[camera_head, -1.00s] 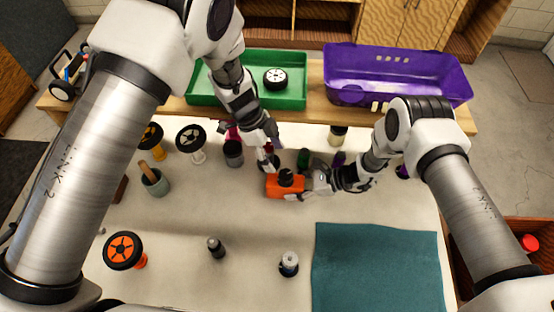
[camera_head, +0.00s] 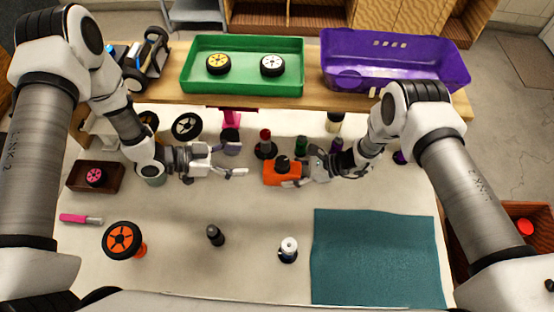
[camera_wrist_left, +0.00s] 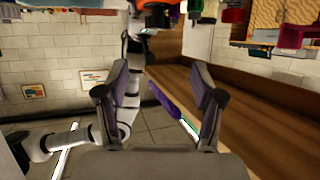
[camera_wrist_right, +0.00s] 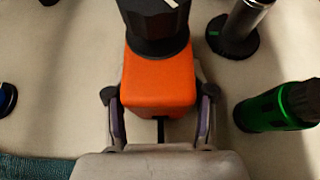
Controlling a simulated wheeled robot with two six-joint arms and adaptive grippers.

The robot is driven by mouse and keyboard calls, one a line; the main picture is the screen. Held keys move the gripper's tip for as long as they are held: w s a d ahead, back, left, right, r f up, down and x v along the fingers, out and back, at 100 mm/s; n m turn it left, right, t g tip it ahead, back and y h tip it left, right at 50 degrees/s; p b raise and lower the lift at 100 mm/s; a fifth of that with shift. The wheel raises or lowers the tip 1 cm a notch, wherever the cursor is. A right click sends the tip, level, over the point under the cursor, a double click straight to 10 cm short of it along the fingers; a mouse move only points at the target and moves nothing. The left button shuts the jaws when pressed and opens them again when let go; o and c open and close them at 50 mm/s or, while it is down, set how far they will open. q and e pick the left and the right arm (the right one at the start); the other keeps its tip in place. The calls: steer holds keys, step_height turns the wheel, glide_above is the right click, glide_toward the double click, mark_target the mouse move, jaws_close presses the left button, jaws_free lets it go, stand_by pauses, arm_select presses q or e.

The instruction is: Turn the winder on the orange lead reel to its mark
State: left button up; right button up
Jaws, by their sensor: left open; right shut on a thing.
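The orange lead reel (camera_head: 279,177) stands on the white table, an orange block with a black winder (camera_head: 282,161) on top. In the right wrist view the winder (camera_wrist_right: 156,30) is a black knob with a white line on its top, cut by the picture edge; I cannot see a matching mark. My right gripper (camera_head: 306,172) is shut on the reel from the right, with fingers on both sides of the orange body (camera_wrist_right: 160,82). My left gripper (camera_head: 239,160) is open and empty, a little left of the reel, its fingers pointing right and apart from the winder.
A red-topped black post (camera_head: 265,145) stands just behind the reel, and a green bottle (camera_wrist_right: 280,105) is nearby. A green tray (camera_head: 243,88) with two wheels and a purple bin (camera_head: 395,70) stand behind. A teal mat (camera_head: 375,258) lies front right.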

mark_target(282, 161)
arm_select(q)
steer(key=x, duration=1.2)
steer(key=shift+s+d+f, duration=0.15)
steer(key=shift+s+f, duration=0.05)
steer(key=shift+f, duration=0.15)
steer(key=c, duration=1.1)
